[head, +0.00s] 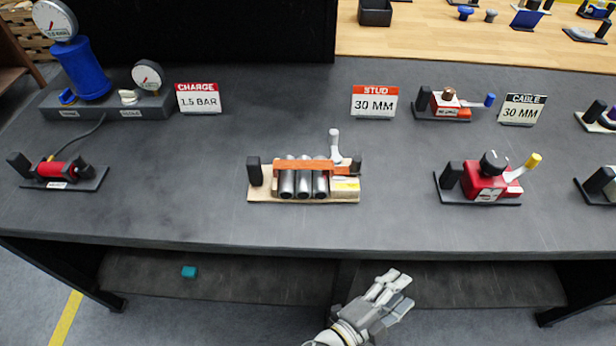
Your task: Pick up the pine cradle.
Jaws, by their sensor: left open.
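The pine cradle (345,197) rests on the dark bench top near the middle of the head view. It is a pale wooden base with several grey metal cylinders (303,182) side by side on it. An orange bar (310,168) runs across the cylinders. A black block stands at its left end, and a light grey lever rises near its right end. My left gripper (393,291) is at the bottom, in front of the bench's front edge and apart from the cradle. Its fingers are open and empty. My right gripper is out of view.
A red valve unit (485,180) on a dark base stands right of the cradle. A blue pump with gauges (90,75) and a red cylinder (57,171) stand at left. Signs stand behind. The bench top (180,200) is clear around the cradle.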

